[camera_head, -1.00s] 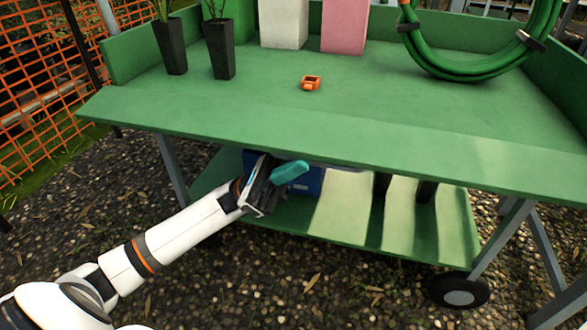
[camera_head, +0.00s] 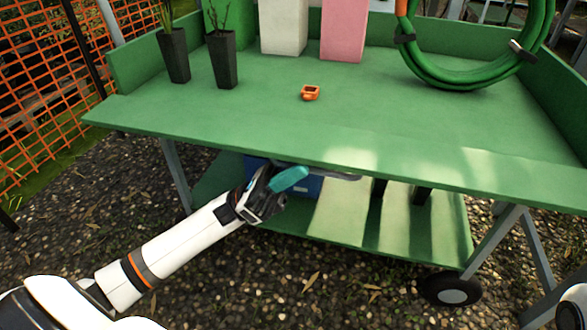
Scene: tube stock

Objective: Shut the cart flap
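The green cart (camera_head: 215,120) stands ahead with raised walls at its left, back and right. Along its front a long green board, which looks like the flap (camera_head: 200,125), lies nearly level with the top, with no upright wall there. My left gripper (camera_head: 276,186) is below this front edge, in front of the lower shelf. A teal rounded thing (camera_head: 289,179) is at its fingertips; I cannot tell whether it is gripped. The fingers are too dark and small to read.
On the top stand two dark planters (camera_head: 222,62), a white block (camera_head: 284,28), a pink block (camera_head: 343,30), a small orange thing (camera_head: 310,92) and a green hose coil (camera_head: 470,77). A blue box (camera_head: 306,187) is on the lower shelf (camera_head: 345,225). An orange fence (camera_head: 45,95) is at left.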

